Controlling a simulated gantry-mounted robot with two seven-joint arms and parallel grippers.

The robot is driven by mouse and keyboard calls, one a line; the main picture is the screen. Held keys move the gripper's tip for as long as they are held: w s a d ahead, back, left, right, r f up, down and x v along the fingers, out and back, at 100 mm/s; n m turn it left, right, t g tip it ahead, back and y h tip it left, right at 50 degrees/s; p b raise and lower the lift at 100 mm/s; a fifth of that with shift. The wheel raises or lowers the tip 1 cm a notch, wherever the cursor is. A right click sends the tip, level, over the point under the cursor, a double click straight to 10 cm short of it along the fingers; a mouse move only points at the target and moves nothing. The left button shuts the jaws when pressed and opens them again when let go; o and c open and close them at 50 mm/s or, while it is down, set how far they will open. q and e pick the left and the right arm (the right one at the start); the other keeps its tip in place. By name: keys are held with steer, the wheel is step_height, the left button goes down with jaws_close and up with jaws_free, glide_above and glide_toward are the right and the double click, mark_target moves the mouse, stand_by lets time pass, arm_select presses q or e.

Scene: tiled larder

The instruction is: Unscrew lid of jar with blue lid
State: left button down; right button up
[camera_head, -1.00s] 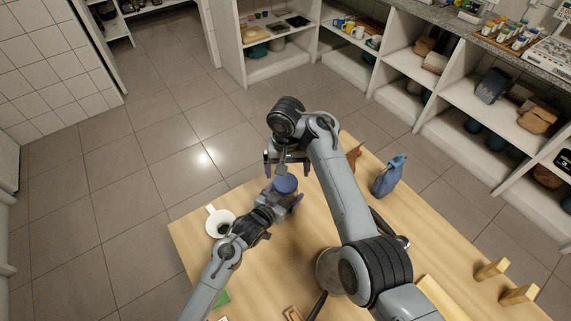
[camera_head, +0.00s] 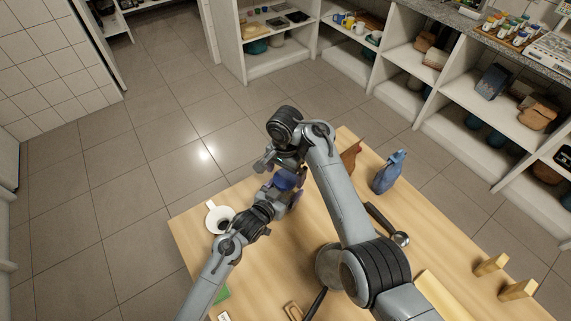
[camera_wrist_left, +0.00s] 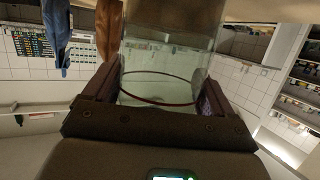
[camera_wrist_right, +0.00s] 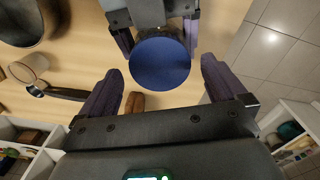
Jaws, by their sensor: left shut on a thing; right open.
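The jar is clear glass and shows in the left wrist view (camera_wrist_left: 165,75), between the fingers of my left gripper (camera_wrist_left: 153,92). That gripper is shut on the jar's body; in the head view it (camera_head: 282,197) is above the table's far left part. The blue lid (camera_wrist_right: 160,64) is on top, round and face-on in the right wrist view; the head view shows only part of it (camera_head: 287,181). My right gripper (camera_wrist_right: 160,84) is open, its fingers spread to either side of the lid and apart from it. The right arm partly covers the jar in the head view.
A white mug (camera_head: 213,212) stands at the table's left edge. A blue bag (camera_head: 389,174) and a brown one (camera_head: 352,154) stand at the far right edge. Wooden pegs (camera_head: 491,265) stand at right.

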steer(key=shift+f, duration=0.7)
steer(key=c, duration=1.1)
steer(key=n, duration=1)
steer(key=o, duration=1.1)
steer(key=shift+o, duration=0.2)
steer(key=shift+r, duration=0.1)
